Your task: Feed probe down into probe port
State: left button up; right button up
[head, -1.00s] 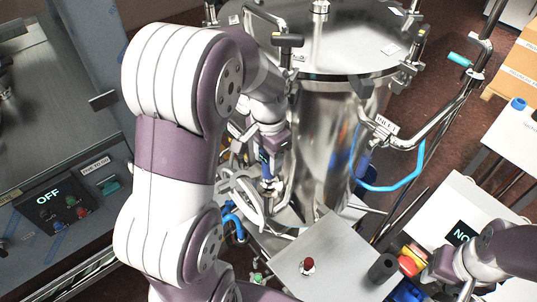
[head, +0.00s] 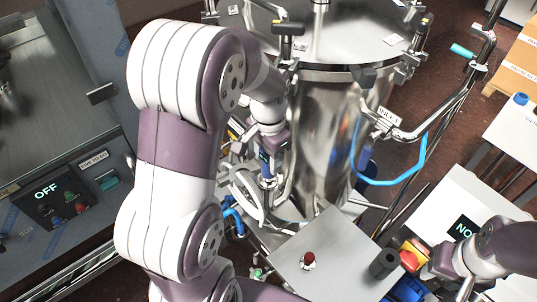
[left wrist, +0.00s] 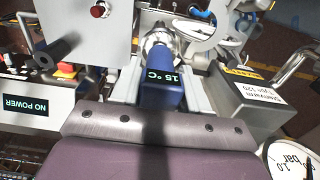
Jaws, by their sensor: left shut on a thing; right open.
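My left gripper (head: 266,158) is shut on the probe, a blue body with a dark display (head: 264,160), beside the steel vessel (head: 318,130). In the left wrist view the probe (left wrist: 168,86) reads 15 °C and lies between the two fingers (left wrist: 160,88). Its far end meets a ribbed silver fitting (left wrist: 157,42). I cannot tell whether that fitting is the probe port or part of the probe, nor how deep the probe sits. My right gripper (head: 432,270) is open and empty at the lower right, near a red and yellow switch (head: 416,252).
A grey box with a red button (head: 309,260) stands in front of the vessel. A blue hose (head: 395,180) and a pipe run right of it. A white cable loops below the left gripper. A panel reading OFF (head: 45,190) is at left. A gauge (left wrist: 292,160) shows in the left wrist view.

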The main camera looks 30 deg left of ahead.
pick_arm(q)
jog(key=shift+f, duration=0.15)
dwell(0.6)
jog(key=o, duration=1.3)
jog(key=shift+o, duration=0.2)
jog(key=shift+r, duration=0.35)
notch_tip(320, 180, up, 4)
jog(key=shift+w+r+b, duration=0.1)
jog(key=shift+b, duration=0.3)
notch_tip(320, 180, up, 8)
jog(key=p, duration=0.7)
jog(key=shift+s+f, duration=0.2)
